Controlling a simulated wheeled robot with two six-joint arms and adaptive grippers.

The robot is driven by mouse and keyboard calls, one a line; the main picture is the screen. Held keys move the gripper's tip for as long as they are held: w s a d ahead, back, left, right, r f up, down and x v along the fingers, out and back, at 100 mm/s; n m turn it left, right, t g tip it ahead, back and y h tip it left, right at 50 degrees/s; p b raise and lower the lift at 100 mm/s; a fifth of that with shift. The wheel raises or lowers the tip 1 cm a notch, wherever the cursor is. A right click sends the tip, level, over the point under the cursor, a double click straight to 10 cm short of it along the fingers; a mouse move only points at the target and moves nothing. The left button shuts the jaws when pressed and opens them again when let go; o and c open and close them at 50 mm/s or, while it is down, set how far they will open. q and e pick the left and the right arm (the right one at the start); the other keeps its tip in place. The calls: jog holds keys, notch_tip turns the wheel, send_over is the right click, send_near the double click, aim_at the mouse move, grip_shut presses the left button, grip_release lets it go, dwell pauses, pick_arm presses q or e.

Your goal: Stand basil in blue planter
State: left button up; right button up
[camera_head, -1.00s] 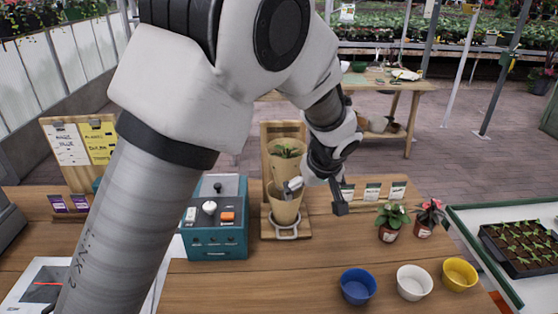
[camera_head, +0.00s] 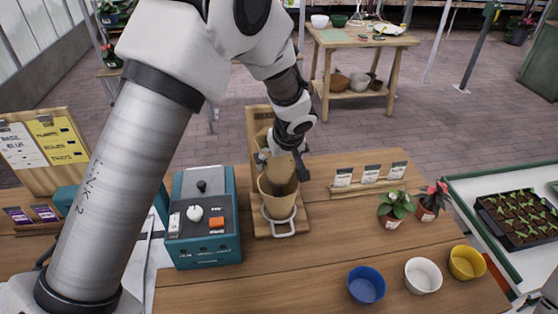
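The blue planter (camera_head: 366,286) stands at the front of the table, left of a white and a yellow one, and looks empty. A tan tapered pot (camera_head: 277,206) sits in a wooden stand with a metal ring, with dark brown inside. No basil can be made out there now. My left gripper (camera_head: 284,165) is over the front tan pot, its fingers apart; whether they touch anything is unclear. My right gripper is not in view.
A white planter (camera_head: 423,277) and a yellow planter (camera_head: 467,263) stand beside the blue one. Two potted flowers (camera_head: 396,207) stand behind them. A teal box (camera_head: 204,240) with controls is left of the stand. A seedling tray (camera_head: 519,217) lies right. Bare wood lies left of the blue planter.

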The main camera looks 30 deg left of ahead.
pick_arm(q)
jog(key=shift+w+a+f, duration=0.4)
jog(key=shift+a+f, duration=0.1)
jog(key=shift+f, duration=0.1)
jog(key=shift+s+d+r, duration=0.15)
jog(key=shift+d, duration=0.05)
jog(key=shift+c, duration=0.4)
jog(key=shift+s+d+r, duration=0.2)
jog(key=shift+d, duration=0.05)
jog(key=c, duration=0.5)
jog(key=shift+s+d+r, duration=0.1)
jog(key=shift+s+d, duration=0.05)
jog(key=c, duration=0.9)
